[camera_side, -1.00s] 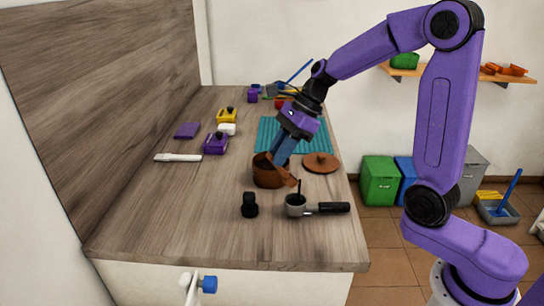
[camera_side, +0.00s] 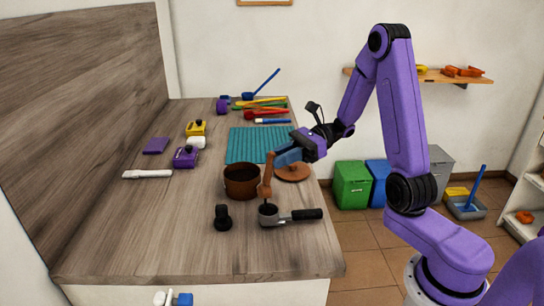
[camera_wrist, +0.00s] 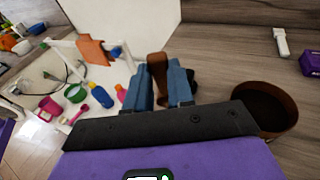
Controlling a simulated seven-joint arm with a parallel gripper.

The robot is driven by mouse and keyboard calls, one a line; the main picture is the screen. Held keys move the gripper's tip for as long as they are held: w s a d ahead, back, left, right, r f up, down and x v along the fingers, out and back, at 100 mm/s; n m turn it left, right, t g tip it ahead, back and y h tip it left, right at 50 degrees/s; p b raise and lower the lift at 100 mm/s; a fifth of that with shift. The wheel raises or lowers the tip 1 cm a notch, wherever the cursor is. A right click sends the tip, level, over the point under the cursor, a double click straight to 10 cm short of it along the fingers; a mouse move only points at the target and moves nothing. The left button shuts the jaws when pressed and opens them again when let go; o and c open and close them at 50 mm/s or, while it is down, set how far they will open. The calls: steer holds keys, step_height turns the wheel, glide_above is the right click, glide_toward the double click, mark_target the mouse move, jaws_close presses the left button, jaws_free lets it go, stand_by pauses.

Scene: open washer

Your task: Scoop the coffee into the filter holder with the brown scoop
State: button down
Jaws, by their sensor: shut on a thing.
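My gripper (camera_side: 277,162) is shut on the brown scoop (camera_side: 266,178). In the wrist view the scoop (camera_wrist: 157,66) shows between the two blue fingers (camera_wrist: 160,90). The scoop stands nearly upright, its lower end just above or at the rim of the grey filter holder (camera_side: 263,219); I cannot tell whether they touch. Dark material shows in the holder's opening, and its black handle points right. The brown coffee pot (camera_side: 242,189) stands open to the left of the scoop, dark inside; it also shows in the wrist view (camera_wrist: 292,116).
A brown lid (camera_side: 293,173) lies right of the pot. A black tamper (camera_side: 222,218) stands left of the filter holder. A teal mat (camera_side: 258,145) lies behind, with several coloured utensils beyond. Purple and yellow items (camera_side: 186,157) sit at left. The counter's front is clear.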

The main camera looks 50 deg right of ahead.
steer(key=shift+s+d+f+t+y, duration=0.3)
steer(key=shift+d+f+y, duration=0.15)
steer(key=shift+d+y, duration=0.3)
steer(key=shift+s+d+f+t+y, duration=0.15)
steer(key=shift+d+f+t+y, duration=0.15)
steer(key=shift+d+f+y, duration=0.5)
steer(key=shift+s+d+f+t+y, duration=0.15)
steer(key=shift+s+d+t+y, duration=0.25)
steer(key=shift+y, duration=0.65)
steer(key=shift+w, duration=0.15)
